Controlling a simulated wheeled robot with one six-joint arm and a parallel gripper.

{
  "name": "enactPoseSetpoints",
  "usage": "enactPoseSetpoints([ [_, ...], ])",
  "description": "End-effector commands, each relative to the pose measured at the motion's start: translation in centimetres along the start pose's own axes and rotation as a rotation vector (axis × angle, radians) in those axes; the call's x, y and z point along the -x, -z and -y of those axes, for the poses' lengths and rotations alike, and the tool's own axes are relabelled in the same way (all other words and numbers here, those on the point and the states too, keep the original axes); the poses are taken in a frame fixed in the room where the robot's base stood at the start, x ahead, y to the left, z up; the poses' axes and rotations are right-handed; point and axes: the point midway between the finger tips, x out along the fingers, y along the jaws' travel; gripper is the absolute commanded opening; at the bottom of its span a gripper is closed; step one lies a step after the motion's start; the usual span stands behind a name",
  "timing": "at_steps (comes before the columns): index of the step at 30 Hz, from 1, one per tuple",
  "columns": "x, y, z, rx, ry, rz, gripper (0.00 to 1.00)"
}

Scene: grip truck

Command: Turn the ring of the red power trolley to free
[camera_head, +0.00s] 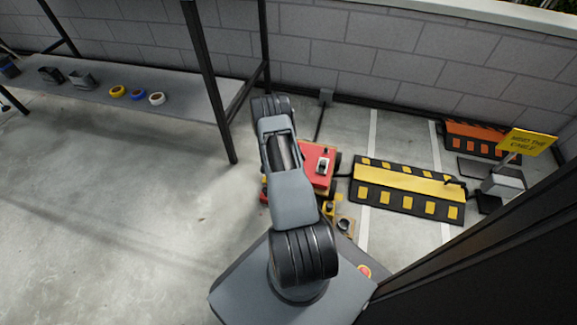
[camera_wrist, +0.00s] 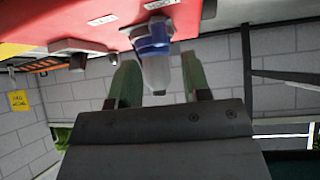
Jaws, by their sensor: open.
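The red power trolley (camera_head: 318,160) stands on the floor beyond my arm in the head view, partly hidden by it. In the wrist view its red body (camera_wrist: 60,22) fills the top left, with small white labels. A blue collar (camera_wrist: 150,40) with a white tapered end (camera_wrist: 156,73) sticks out from the red face; the collar seems to be the ring. My gripper (camera_wrist: 158,62) is open, with one green finger on each side of the white end. I cannot tell whether either finger touches it. In the head view my gripper cannot be made out.
A black and yellow cable ramp (camera_head: 405,190) lies right of the trolley, with an orange one (camera_head: 475,138) behind. A yellow sign (camera_head: 527,141) stands at the right. A shelf (camera_head: 130,95) with tape rolls stands at the left. The floor at the left is clear.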

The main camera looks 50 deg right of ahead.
Motion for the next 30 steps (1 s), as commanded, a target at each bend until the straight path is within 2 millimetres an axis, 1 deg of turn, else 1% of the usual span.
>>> enactPoseSetpoints([
  [1,-1.2,-0.3,0.0,-0.001,0.000,-0.001,0.44],
  [3,-2.1,-0.2,0.0,-0.001,0.000,-0.001,0.44],
  [9,-4.0,-0.1,0.0,0.000,0.000,-0.001,0.44],
  [14,-4.5,0.0,0.0,0.001,0.001,0.001,0.44],
  [23,-4.5,0.0,0.0,0.001,0.001,0.001,0.44],
  [30,-4.5,0.0,0.0,0.001,0.001,0.000,0.21],
])
